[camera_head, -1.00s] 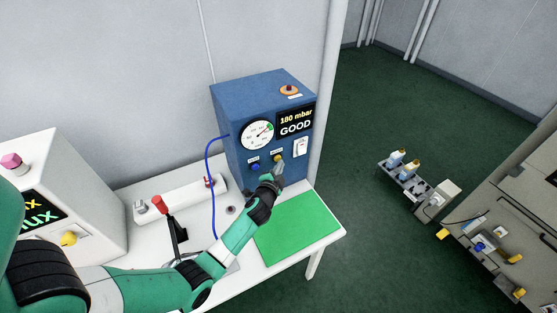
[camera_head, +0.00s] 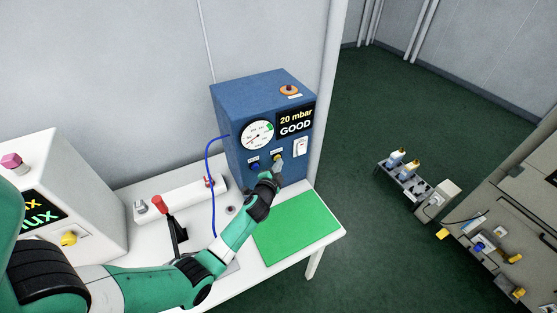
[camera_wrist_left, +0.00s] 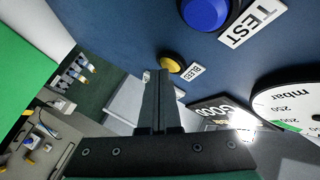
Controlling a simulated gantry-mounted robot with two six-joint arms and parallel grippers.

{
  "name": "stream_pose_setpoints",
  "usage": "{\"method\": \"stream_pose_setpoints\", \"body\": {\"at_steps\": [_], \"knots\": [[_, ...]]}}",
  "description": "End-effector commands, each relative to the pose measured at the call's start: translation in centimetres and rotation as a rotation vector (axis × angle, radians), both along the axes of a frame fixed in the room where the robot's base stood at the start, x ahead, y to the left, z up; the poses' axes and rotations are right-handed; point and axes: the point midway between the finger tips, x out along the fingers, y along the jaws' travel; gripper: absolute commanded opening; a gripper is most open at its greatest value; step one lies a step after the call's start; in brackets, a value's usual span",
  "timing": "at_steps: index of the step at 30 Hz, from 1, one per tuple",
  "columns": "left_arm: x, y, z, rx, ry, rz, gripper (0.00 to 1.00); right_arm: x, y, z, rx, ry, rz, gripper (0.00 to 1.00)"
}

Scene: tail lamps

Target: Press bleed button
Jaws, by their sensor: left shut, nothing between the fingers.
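The blue tester box (camera_head: 240,107) stands on the white bench against the wall. Its display (camera_head: 296,121) reads "20 mbar GOOD". The yellow bleed button (camera_head: 277,157) is on its front, right of the blue test button (camera_head: 254,165). In the left wrist view the yellow button (camera_wrist_left: 171,66) carries a label "BLEED" beside it. My left gripper (camera_head: 277,166) is at the box front with its fingertips at the yellow button. In the left wrist view its fingers (camera_wrist_left: 157,76) are shut and empty, tips close to the button's edge; contact cannot be told. My right gripper is not in view.
A round gauge (camera_head: 257,135) and a white switch (camera_head: 300,147) are on the box front. A green mat (camera_head: 298,225) lies clear on the bench's right end.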

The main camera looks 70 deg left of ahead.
Motion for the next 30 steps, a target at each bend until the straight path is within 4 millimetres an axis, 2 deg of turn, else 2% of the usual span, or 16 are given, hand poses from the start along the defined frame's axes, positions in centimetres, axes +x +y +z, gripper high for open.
{"method": "stream_pose_setpoints", "body": {"at_steps": [14,23,30], "knots": [[0.1,-1.8,0.0,0.001,0.001,0.000,0.00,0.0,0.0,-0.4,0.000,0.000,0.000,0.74],[0.1,-1.9,0.0,0.000,0.000,0.000,0.00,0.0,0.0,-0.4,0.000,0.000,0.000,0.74],[0.3,-3.8,-0.2,0.000,0.000,-0.002,0.00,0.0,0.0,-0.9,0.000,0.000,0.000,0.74]]}}
